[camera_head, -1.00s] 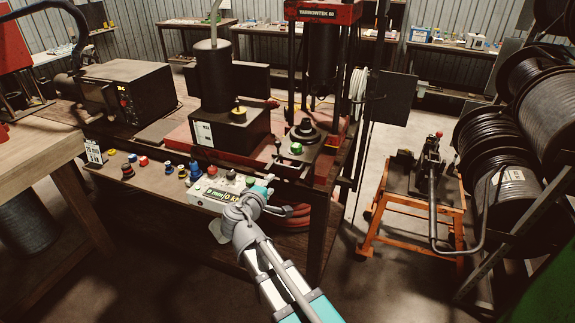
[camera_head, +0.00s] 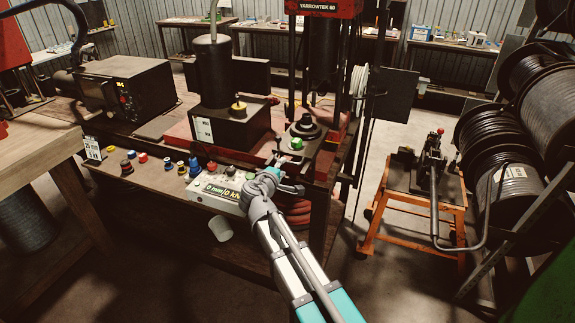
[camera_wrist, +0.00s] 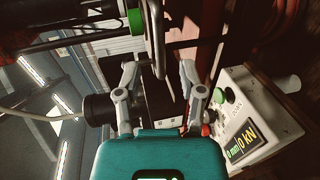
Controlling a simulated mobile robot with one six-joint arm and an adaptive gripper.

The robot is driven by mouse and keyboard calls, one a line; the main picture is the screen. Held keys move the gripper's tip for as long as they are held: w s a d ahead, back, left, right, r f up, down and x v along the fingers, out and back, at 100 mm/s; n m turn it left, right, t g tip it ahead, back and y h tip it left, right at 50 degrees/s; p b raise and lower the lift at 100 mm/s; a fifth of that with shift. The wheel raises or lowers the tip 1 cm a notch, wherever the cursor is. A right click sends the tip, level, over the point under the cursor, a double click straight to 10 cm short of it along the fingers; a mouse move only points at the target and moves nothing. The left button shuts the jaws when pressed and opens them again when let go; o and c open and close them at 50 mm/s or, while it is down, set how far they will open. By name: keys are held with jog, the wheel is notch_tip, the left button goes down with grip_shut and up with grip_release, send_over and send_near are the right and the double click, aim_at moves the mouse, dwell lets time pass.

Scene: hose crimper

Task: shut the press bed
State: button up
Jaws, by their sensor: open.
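The press (camera_head: 318,8) is a red and black upright frame labelled YARROWTEK 60. I cannot tell how far the bed is out. My gripper (camera_head: 284,172) is open at the bed's front edge. In the wrist view its two fingers (camera_wrist: 159,85) stand apart, with a dark metal bar (camera_wrist: 156,35) pointing down towards the gap. The green knob (camera_wrist: 135,21) shows left of this bar. I cannot tell whether the fingers touch it.
A pale control box (camera_head: 218,194) reading 0 mm/0 kN sits left of my gripper. Coloured fittings (camera_head: 142,158) line the bench edge. An orange stand (camera_head: 413,225) and cable reels (camera_head: 490,150) are at right, with open floor between.

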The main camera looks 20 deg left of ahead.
aim_at(287, 162)
jog(key=shift+b+x, duration=0.45)
jog(key=shift+x, duration=2.15)
grip_shut()
